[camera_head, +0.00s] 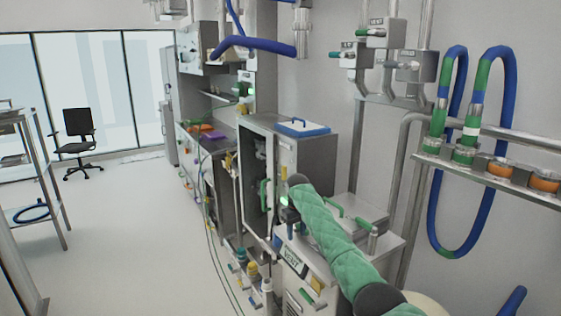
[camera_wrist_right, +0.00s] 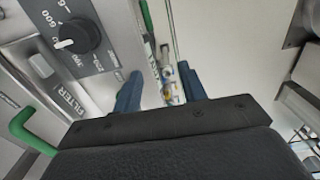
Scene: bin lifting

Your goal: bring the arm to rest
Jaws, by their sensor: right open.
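My right arm, in a green padded sleeve, reaches in from the lower right of the head view. My right gripper (camera_head: 287,203) is at its far end, small and partly hidden by the arm, in front of the steel cabinets. In the right wrist view the two blue fingers of the gripper (camera_wrist_right: 160,88) stand apart with nothing held between them. They are close to a grey panel (camera_wrist_right: 85,75) with a black dial (camera_wrist_right: 72,36) and a FILTER label. I cannot tell whether they touch it. My left gripper is not in view.
A pipe rail with blue hoses (camera_head: 508,90) is at right. Open floor (camera_head: 120,240) lies left, with a chair (camera_head: 78,130) and shelf rack (camera_head: 45,180).

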